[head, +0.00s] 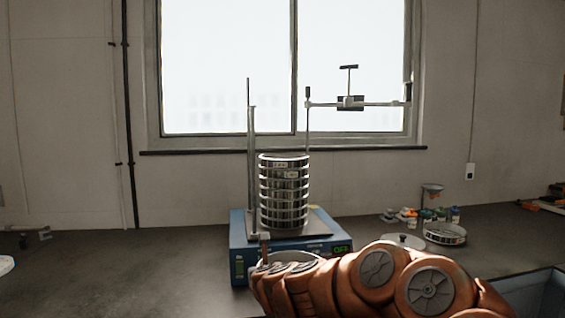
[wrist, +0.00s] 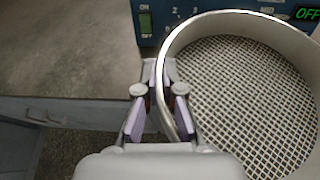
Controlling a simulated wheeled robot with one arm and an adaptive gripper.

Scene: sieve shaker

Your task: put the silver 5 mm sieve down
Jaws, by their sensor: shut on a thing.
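The silver sieve (wrist: 180,45) with a coarse wire mesh fills the right of the wrist view. My gripper (wrist: 163,92) is shut on its left rim, one finger on each side of the wall. In the head view the sieve's rim (head: 290,256) shows just above my orange arm, in front of the blue shaker base (head: 238,262); the arm hides the rest. I cannot tell from these views whether the sieve touches anything below. A stack of sieves (head: 284,190) stands upright on the shaker, between its rods.
The dark worktop (head: 130,270) is clear to the left of the shaker. To the right are a lid (head: 403,241), a round sieve or pan (head: 445,234) and several small bottles (head: 430,214). A blue bin (head: 540,293) is at the lower right. The clamp bar (head: 365,104) stands swung out to the right.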

